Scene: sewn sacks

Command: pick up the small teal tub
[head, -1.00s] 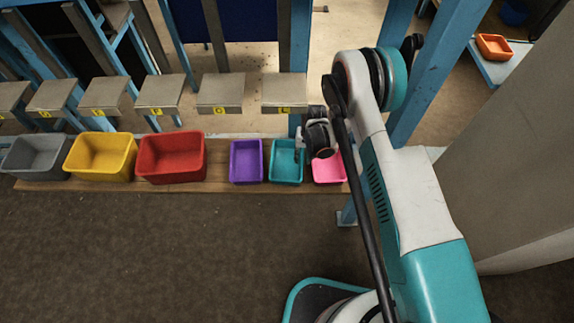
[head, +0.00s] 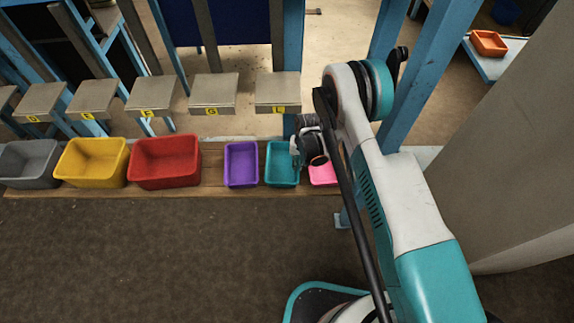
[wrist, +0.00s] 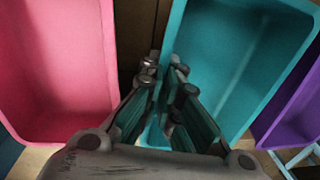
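The small teal tub (head: 282,176) stands on the wooden board, between the purple tub and the pink tub. In the wrist view the teal tub (wrist: 235,50) fills the upper right, empty inside. My gripper (head: 296,153) is at the right-hand rim of the teal tub in the head view. In the wrist view the fingers (wrist: 165,78) point down at the tub's side facing the pink tub, one finger to each side of the wall line. The fingertips are close together. I cannot tell whether they touch the wall.
The pink tub (head: 322,174) is close beside, partly hidden by my arm. The purple tub (head: 241,165) is on the other side. Red (head: 165,162), yellow (head: 92,162) and grey (head: 28,164) bins stand further left. Metal ledges (head: 277,90) and a blue post (head: 292,60) are behind.

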